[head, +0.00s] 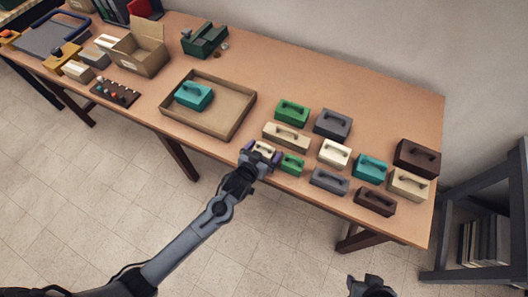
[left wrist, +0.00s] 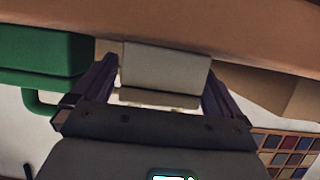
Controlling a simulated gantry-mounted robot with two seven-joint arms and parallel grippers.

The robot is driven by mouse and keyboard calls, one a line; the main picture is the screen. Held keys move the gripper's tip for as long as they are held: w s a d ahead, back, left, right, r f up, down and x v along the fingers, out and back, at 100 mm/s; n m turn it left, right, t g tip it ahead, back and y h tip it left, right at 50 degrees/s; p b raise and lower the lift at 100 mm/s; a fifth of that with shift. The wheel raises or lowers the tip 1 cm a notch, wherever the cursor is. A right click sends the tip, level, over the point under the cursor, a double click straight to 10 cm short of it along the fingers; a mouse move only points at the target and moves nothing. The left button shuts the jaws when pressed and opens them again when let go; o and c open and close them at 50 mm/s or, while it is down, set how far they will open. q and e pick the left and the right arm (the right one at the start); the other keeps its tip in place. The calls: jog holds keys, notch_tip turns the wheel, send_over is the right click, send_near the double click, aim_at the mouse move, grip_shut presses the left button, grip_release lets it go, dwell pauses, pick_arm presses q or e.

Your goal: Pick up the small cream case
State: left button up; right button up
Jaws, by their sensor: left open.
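The small cream case (head: 264,147) sits near the table's front edge, just right of the tray, partly hidden by my left gripper (head: 261,156). My left gripper is open, with one finger on each side of this case. In the left wrist view the cream case (left wrist: 165,72) and its pale handle (left wrist: 150,98) lie between the two purple-grey fingers; I cannot tell whether they touch it. A dark part of my right gripper (head: 370,286) shows at the bottom, away from the table; its jaws are unclear.
A small green case (head: 292,163) stands close on the right, and a wider cream case (head: 286,137) behind. Several other cases fill the right side. A cardboard tray (head: 238,108) holds a teal case (head: 194,96).

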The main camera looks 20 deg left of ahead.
pick_arm(q)
jog(key=shift+w+f, duration=0.15)
jog(key=shift+w, duration=0.2)
jog(key=c, duration=0.9)
jog(key=shift+c, duration=0.2)
